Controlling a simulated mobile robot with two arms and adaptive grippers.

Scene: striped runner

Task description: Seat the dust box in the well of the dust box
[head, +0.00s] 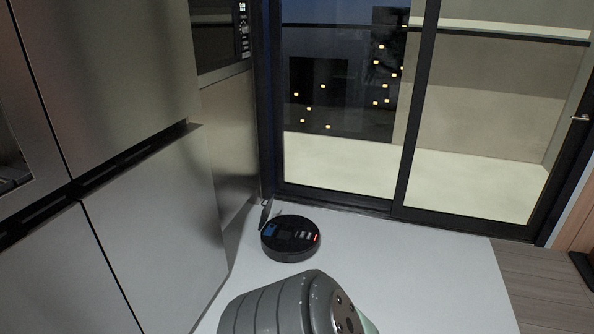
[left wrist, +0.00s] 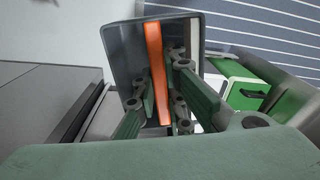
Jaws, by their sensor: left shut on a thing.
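The dust box (left wrist: 123,45) is a dark grey box with an orange strip across it. It fills the upper middle of the left wrist view. My left gripper (left wrist: 165,98) is shut on it, its green fingers on either side of the orange strip. A round black robot vacuum (head: 290,238) sits on the pale floor in the head view, with a raised flap (head: 266,214) at its far left side. Its top shows a small blue patch and a red light. I cannot clearly make out the well. My right gripper is not in view.
Steel cabinets (head: 150,220) stand along the left, and glass sliding doors (head: 340,150) close the back. A blue-grey striped runner (left wrist: 265,35) and a green-and-white object (left wrist: 240,85) show in the left wrist view. Pale floor right of the vacuum is clear.

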